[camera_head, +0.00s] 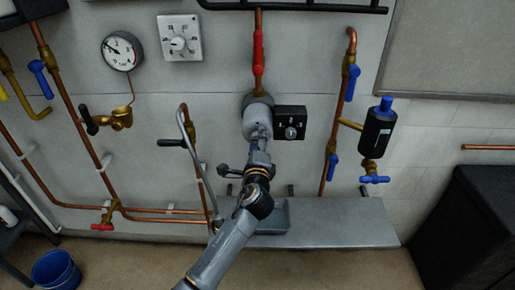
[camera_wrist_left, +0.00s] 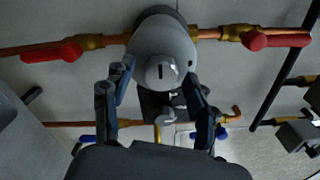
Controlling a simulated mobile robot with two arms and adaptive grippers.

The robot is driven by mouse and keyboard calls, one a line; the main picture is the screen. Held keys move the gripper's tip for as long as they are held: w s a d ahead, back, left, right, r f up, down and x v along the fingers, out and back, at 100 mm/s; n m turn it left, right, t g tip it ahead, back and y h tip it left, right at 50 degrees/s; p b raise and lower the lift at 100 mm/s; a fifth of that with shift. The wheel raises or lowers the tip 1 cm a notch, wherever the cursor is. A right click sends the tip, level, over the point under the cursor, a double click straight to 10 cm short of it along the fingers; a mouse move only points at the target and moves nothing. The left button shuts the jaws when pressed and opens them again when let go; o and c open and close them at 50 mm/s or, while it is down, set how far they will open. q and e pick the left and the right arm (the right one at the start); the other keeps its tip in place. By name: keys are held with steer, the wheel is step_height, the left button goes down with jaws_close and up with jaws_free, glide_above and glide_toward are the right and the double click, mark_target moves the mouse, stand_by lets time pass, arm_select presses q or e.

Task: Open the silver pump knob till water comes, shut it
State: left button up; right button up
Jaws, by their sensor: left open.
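The grey pump (camera_head: 257,113) sits on a copper pipe on the wall, below a red-handled valve. In the left wrist view the pump body (camera_wrist_left: 160,38) fills the top middle, and its round silver knob (camera_wrist_left: 162,72) with a dark slot faces me. My left gripper (camera_head: 259,136) is at the pump's front, and its fingers hide part of the pump in the head view. In the left wrist view the left gripper (camera_wrist_left: 155,77) is open, with one finger on each side of the knob. I cannot tell whether either finger touches it. No water shows.
A black box with a dial (camera_head: 290,122) is right beside the pump. A grey tray (camera_head: 270,217) stands on a ledge (camera_head: 345,222) below. A black cylinder with blue handles (camera_head: 377,132) is to the right, a gauge (camera_head: 122,51) to the left. A blue bucket (camera_head: 55,270) stands lower left.

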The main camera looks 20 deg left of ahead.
arm_select(q)
steer(key=v, duration=1.1)
steer(key=shift+s, duration=0.35)
steer(key=shift+d, duration=0.15)
